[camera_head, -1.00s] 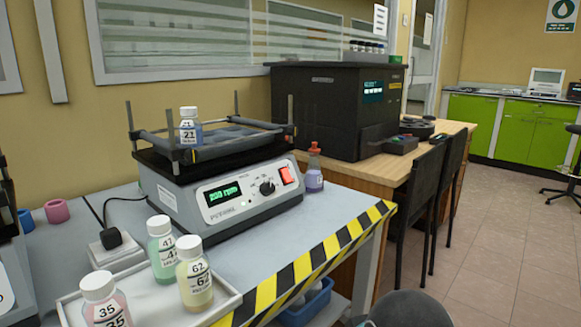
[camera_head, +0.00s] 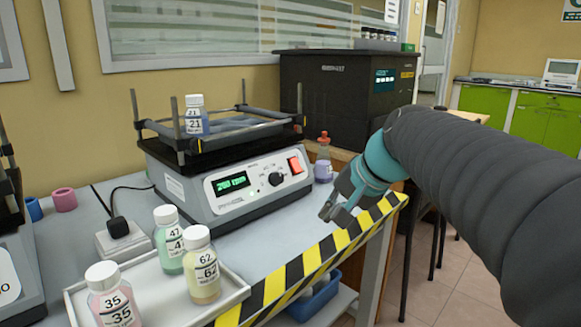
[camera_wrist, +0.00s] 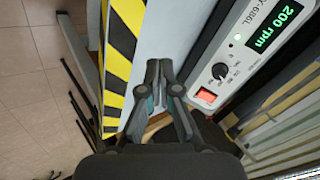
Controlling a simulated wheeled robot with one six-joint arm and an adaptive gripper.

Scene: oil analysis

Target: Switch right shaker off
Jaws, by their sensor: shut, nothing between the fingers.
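The right shaker (camera_head: 205,200) stands on the grey bench. Its green display (camera_head: 230,183) is lit and reads about 200 rpm. A black knob (camera_head: 276,180) and a red rocker switch (camera_head: 296,165) sit to the right of the display. A bottle labelled 21 (camera_head: 194,118) stands on the shaker's platform. My gripper (camera_head: 326,217) is shut and empty, in front of and below the switch, apart from the shaker. The wrist view shows my gripper (camera_wrist: 160,66) over the bench edge, with the red switch (camera_wrist: 207,95) to its right.
Part of another shaker (camera_head: 15,255) shows at the left edge. A small bottle with a red cap (camera_head: 323,160) stands right of the shaker. Striped tape (camera_head: 310,262) marks the bench edge.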

